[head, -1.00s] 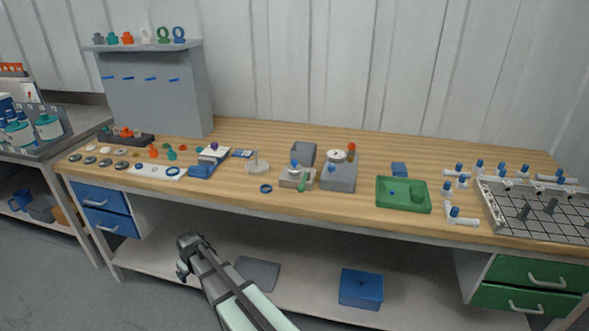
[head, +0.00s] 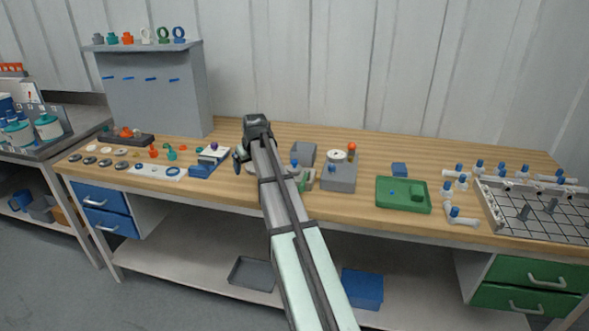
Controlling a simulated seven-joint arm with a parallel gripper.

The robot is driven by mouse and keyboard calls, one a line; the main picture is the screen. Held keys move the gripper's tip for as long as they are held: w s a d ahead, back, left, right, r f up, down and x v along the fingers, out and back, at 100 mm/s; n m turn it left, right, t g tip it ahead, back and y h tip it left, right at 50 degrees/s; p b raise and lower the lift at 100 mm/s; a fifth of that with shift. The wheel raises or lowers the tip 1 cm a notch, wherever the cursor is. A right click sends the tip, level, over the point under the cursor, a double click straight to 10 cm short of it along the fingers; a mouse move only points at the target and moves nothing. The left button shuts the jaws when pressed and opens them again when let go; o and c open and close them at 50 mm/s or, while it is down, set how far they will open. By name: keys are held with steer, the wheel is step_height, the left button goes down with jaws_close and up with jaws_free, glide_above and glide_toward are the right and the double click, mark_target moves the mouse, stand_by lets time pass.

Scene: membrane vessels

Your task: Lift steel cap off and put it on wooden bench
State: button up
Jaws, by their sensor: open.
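My gripper (head: 238,163) is over the wooden bench (head: 375,140), left of the bench's middle. Its fingers look small and dark; they are apart, with nothing seen between them. No part is clearly recognisable as the steel cap at this size. A pale round piece (head: 251,169), which carried a thin upright post in the earlier frame, is mostly hidden behind my arm just right of the fingers. A small grey block with a blue knob (head: 295,163) stands right of my arm, partly covered by it.
A grey block with a round white dial (head: 338,157) and an orange-topped post (head: 352,148) stand to the right. A green tray (head: 403,207) lies farther right. Bare wood lies along the back.

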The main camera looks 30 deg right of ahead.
mark_target(295, 161)
steer(key=s+d+r+m, duration=0.1)
steer(key=s+d+r, duration=0.35)
steer(key=d, duration=0.35)
steer(key=s+d+r+m, duration=0.25)
steer(key=d+r, duration=0.25)
steer(key=d, duration=0.3)
steer(key=shift+n+g, duration=0.35)
steer(key=shift+g, duration=0.15)
steer(key=x, duration=0.8)
steer(key=shift+s+d+f, duration=0.15)
steer(key=shift+s+f, duration=0.1)
steer(key=shift+f, duration=0.1)
steer(key=shift+x, duration=2.65)
steer(key=shift+w+a+r, duration=0.1)
steer(key=shift+w+a, duration=0.05)
steer(key=shift+a, duration=0.1)
steer(key=shift+c, duration=0.2)
steer(key=c, duration=1.2)
